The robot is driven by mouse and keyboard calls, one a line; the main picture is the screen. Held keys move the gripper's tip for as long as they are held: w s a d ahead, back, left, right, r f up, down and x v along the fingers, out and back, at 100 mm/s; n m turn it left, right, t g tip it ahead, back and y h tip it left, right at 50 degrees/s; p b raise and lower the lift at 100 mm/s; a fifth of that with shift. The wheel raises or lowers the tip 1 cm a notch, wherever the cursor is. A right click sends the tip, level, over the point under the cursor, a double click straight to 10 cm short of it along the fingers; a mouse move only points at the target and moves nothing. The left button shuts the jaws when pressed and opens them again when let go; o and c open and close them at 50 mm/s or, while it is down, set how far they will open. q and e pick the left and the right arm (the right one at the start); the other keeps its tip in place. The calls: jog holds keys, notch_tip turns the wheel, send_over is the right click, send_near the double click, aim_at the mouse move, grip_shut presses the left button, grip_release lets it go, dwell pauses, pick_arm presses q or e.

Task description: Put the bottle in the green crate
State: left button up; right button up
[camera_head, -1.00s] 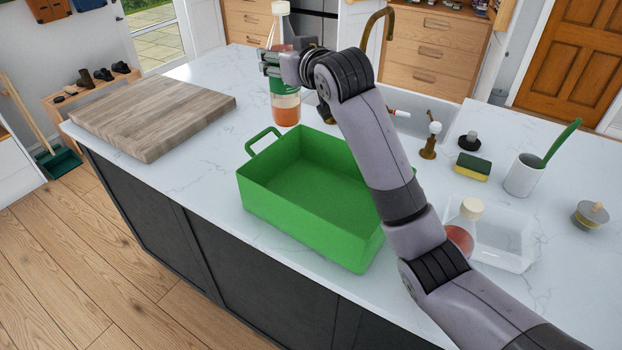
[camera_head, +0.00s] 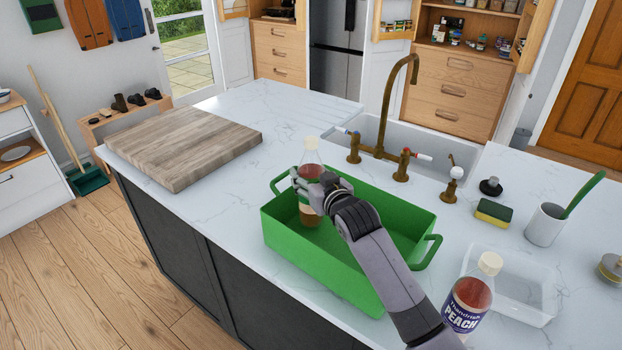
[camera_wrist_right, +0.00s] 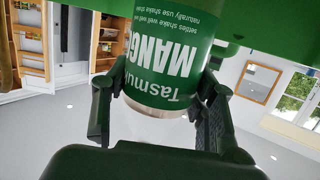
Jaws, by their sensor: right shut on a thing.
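The green crate (camera_head: 330,272) stands on the white countertop near its front edge. My right gripper (camera_head: 308,190) is shut on a bottle with a white cap and reddish-brown contents (camera_head: 312,160). The bottle is upright, at the left part of the crate, with its lower part seen against the crate's inside. I cannot tell whether its base touches the crate floor. In the right wrist view the bottle's green label (camera_wrist_right: 175,60) reads "MANGO", between the two fingers. A second bottle, with a purple "PEACH" label (camera_head: 466,305), stands right of the crate. My left gripper is not in view.
A clear tray (camera_head: 525,300) is beside the peach bottle. A wooden board (camera_head: 185,145) lies at the left. The sink with a brass tap (camera_head: 390,110) is behind the crate. A sponge (camera_head: 493,213) and a white cup (camera_head: 545,225) stand at the right.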

jog(key=shift+f, duration=0.5)
jog(key=shift+f, duration=0.15)
jog(key=o, duration=1.7)
jog(key=shift+f, duration=0.15)
jog(key=shift+s+r, duration=0.2)
jog(key=b+v, duration=0.1)
jog(key=v, duration=1)
jog(key=shift+s+d+b, duration=0.25)
jog(key=shift+s+b, duration=0.1)
